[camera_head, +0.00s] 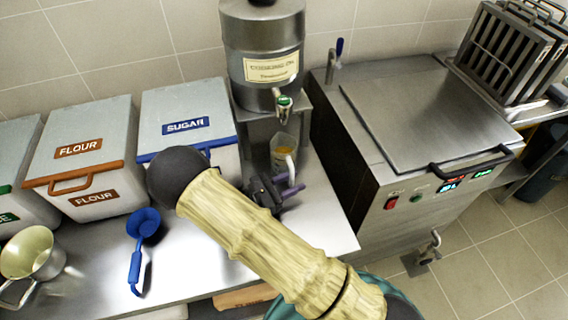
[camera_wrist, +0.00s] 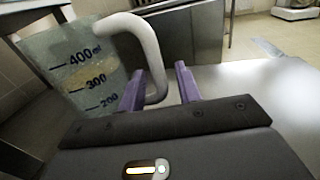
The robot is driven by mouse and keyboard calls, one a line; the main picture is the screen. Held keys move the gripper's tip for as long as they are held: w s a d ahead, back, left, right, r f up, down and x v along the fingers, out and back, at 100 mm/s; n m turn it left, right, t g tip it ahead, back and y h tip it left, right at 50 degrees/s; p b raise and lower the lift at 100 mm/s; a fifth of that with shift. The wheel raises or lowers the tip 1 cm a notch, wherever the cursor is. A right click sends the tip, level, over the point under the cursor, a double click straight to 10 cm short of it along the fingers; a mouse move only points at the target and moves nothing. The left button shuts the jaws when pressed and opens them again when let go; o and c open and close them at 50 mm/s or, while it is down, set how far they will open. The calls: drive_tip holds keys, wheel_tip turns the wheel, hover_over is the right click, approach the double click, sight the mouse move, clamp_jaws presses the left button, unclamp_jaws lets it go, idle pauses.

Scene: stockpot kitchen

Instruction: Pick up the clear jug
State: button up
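The clear jug (camera_head: 280,143) stands upright under the tap of the cooking oil drum, with yellow-orange liquid inside. The wrist view shows its wall (camera_wrist: 75,62) with dark ml marks and its thick white handle (camera_wrist: 150,50). My gripper (camera_head: 287,186) is at the handle side of the jug, low over the steel counter. In the wrist view the two purple fingers of my gripper (camera_wrist: 160,85) are apart, with the lower part of the handle showing between them. I cannot tell whether either finger touches the handle.
The oil drum (camera_head: 262,38) and its green-handled tap (camera_head: 284,102) are just above the jug. Sugar (camera_head: 186,105) and flour (camera_head: 82,150) bins stand left. A steel cooker (camera_head: 415,110) stands right.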

sight(291, 174)
drive_tip(key=shift+d, duration=0.1)
drive_tip(key=shift+c, duration=0.4)
drive_tip(key=shift+s, duration=0.1)
clamp_jaws()
drive_tip(key=shift+r, duration=0.15)
drive_tip(key=shift+r, duration=0.6)
wheel_tip(291, 174, up, 2)
drive_tip(key=shift+r, duration=0.25)
drive_tip(key=s+a, duration=0.1)
drive_tip(key=s, duration=0.4)
drive_tip(key=s+a, duration=0.2)
drive_tip(key=s, duration=0.4)
drive_tip(key=s+a, duration=0.1)
drive_tip(key=s, duration=0.5)
drive_tip(key=shift+s+a+f+b, duration=0.2)
drive_tip(key=shift+a+b, duration=0.1)
drive_tip(key=shift+a, duration=0.1)
